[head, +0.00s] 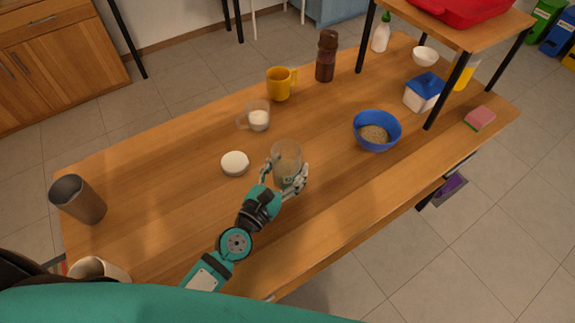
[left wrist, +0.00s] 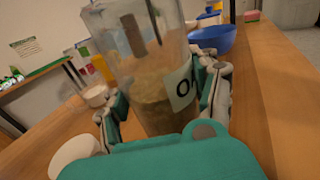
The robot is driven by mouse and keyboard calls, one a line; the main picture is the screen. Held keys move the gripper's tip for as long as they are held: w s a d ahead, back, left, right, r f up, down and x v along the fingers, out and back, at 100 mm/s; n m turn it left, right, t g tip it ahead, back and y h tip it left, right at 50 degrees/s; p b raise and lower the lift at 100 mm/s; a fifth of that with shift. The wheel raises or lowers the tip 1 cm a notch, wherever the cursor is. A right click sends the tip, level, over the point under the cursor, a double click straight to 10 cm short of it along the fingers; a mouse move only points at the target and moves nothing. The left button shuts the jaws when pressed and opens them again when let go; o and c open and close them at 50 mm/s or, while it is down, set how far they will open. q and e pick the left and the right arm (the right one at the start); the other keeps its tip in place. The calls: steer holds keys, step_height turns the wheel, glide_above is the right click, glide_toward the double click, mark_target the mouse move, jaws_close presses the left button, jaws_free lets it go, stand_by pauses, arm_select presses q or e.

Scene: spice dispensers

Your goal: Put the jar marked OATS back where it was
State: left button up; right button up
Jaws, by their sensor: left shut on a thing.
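In the left wrist view the jar (left wrist: 155,85) has a pale label with "OA" readable; the rest is hidden by a finger. Tan contents fill its lower part, and its top looks open. My left gripper's fingers are closed around its sides. I cannot tell whether its base touches the table. A round white lid (head: 235,163) lies on the table to the left of the jar. My right gripper is not in view.
A blue bowl (head: 365,142) with grainy contents stands to the right. A glass cup (head: 258,118), yellow mug (head: 279,84) and brown bottle (head: 326,57) stand behind. A raised shelf (head: 470,36) is at the back right. A dark tumbler (head: 78,199) is at left.

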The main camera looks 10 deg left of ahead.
arm_select(q)
steer(key=shift+w, duration=0.35)
steer(key=f, duration=0.1)
steer(key=w+f+b, duration=0.1)
steer(key=f, duration=0.1)
steer(key=shift+w+a, duration=0.2)
steer(key=shift+f, duration=0.15)
steer(key=shift+f+b, duration=0.25)
steer(key=shift+b, duration=0.2)
steer(key=o, duration=1.5)
steer(key=shift+c, duration=0.2)
